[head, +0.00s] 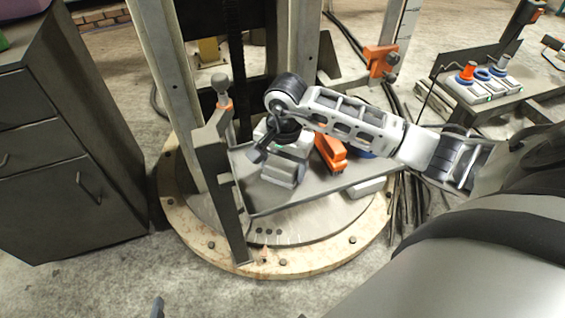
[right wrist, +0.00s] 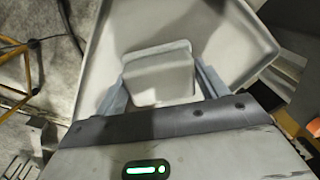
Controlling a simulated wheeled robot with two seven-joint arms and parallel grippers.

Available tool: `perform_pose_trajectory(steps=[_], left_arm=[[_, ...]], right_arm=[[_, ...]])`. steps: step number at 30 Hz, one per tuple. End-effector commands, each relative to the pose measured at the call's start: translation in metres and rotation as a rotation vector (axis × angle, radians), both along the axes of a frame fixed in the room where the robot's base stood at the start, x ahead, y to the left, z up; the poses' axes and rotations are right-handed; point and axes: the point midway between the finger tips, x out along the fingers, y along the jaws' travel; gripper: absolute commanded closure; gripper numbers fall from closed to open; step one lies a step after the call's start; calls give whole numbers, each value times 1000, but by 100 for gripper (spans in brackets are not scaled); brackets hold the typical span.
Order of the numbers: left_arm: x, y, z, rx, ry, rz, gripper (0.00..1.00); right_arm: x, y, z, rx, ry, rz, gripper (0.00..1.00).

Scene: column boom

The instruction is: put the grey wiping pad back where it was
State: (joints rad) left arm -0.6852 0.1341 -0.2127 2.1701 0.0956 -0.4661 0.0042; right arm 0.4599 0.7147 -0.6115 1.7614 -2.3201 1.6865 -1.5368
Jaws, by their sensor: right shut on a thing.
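The grey wiping pad (right wrist: 160,78) is between the two fingers of my right gripper (right wrist: 163,88) in the right wrist view, and the gripper is shut on it. Behind the pad is a pale, shallow tray with a raised rim (right wrist: 95,65). I cannot tell whether the pad touches it. In the head view my right gripper (head: 270,146) reaches in from the right over the grey shelf (head: 325,194) on the column, beside a light grey block (head: 284,172). The gripper hides part of what lies there.
An orange tool (head: 330,154) lies on the shelf to the right of the gripper. A dark upright post (head: 214,165) stands at the shelf's left end. A grey cabinet (head: 65,140) is at the left. Cables hang right of the column. A bench with switch boxes (head: 480,85) is at the right.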

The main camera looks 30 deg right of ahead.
Motion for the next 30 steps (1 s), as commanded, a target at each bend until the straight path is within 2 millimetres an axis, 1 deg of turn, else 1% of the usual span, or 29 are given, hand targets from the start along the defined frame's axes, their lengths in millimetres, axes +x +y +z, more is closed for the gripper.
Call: perform_pose_trajectory(steps=[2, 3, 4, 5, 13, 17, 20, 27, 30], left_arm=[[0, 0, -1, 0, 1, 0, 6], [0, 0, -1, 0, 1, 0, 6], [0, 0, -1, 0, 2, 0, 6], [0, 0, -1, 0, 2, 0, 6], [-1, 0, -2, 1, 5, -1, 6], [-3, 0, -3, 1, 8, -1, 6], [-4, 0, -3, 0, 11, -1, 6], [-4, 0, -4, 1, 12, -1, 6], [-4, 0, -4, 1, 12, -1, 6]], right_arm=[[0, 0, 0, 0, 0, 0, 50], [0, 0, 0, 0, 1, 0, 20], [0, 0, 0, 0, 1, 0, 11], [0, 0, 0, 0, 1, 0, 6], [0, 0, 1, 0, 0, 0, 6], [0, 0, 10, -1, -3, 1, 6], [0, -1, 26, -1, -6, 2, 6], [-2, -1, 78, -1, -6, 1, 6], [-3, -1, 96, -1, -4, 1, 6]])
